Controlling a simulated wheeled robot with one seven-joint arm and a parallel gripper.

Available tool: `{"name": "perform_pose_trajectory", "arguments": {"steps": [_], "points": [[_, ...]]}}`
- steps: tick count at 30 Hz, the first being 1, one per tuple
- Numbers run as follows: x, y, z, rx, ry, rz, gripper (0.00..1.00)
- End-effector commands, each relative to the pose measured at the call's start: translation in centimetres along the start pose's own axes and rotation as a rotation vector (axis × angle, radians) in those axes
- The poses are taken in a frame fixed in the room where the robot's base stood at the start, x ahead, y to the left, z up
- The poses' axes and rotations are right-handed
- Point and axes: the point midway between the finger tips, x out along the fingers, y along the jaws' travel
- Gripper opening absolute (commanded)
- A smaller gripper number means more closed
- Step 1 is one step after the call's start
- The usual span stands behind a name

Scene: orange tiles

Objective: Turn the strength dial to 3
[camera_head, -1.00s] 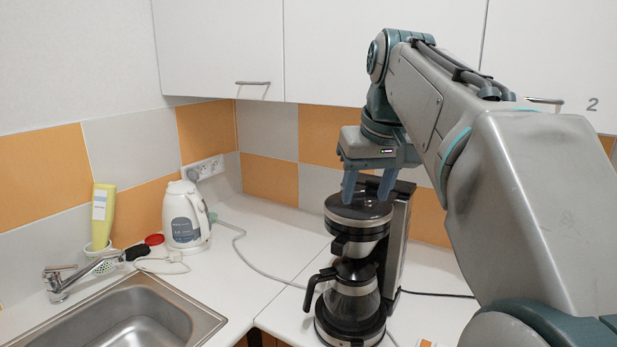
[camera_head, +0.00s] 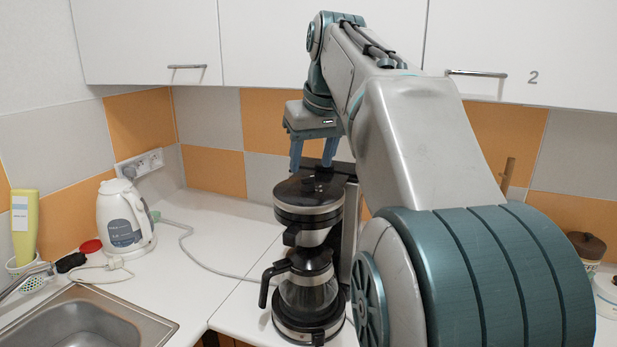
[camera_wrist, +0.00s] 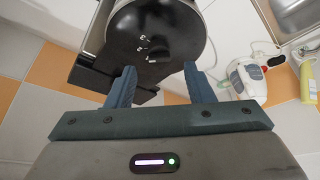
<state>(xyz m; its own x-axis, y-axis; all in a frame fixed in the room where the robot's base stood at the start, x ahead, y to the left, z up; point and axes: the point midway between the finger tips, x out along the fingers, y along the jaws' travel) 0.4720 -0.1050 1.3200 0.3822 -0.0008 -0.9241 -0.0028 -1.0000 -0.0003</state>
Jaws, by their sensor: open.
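The coffee maker (camera_head: 307,205) stands upright on the white counter, with a glass jug (camera_head: 308,290) in its base. Its round black top, seen from above in the wrist view (camera_wrist: 185,25), carries a small black dial (camera_wrist: 158,56) with several white marks beside it. The marks are too small to read, so I cannot tell the dial's setting. My gripper (camera_head: 312,167) is open and points down above the coffee maker's top. In the wrist view, my two fingers (camera_wrist: 159,72) are apart with nothing between them, and the dial shows just beyond the gap.
A white kettle (camera_head: 125,218) stands on the counter to the left, with a sink (camera_head: 85,322) in front. A grey cord (camera_head: 205,262) crosses the clear counter between. White cupboards (camera_head: 325,45) hang close behind my arm. A brown-lidded pot (camera_head: 588,246) is at far right.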

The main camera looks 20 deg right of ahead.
Motion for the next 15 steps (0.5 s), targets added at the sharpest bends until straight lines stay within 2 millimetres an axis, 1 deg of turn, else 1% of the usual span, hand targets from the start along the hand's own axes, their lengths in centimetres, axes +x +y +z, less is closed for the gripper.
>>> {"name": "perform_pose_trajectory", "arguments": {"steps": [1, 6, 10, 15], "points": [[1.1, 0.0, 0.1, 0.001, -0.003, -0.001, 0.48], [3.3, 0.1, 0.1, 0.001, -0.002, 0.0, 0.48], [4.0, 0.0, 0.0, 0.001, 0.0, 0.001, 0.48], [4.3, 0.0, 0.0, 0.001, 0.0, 0.001, 0.48]]}}
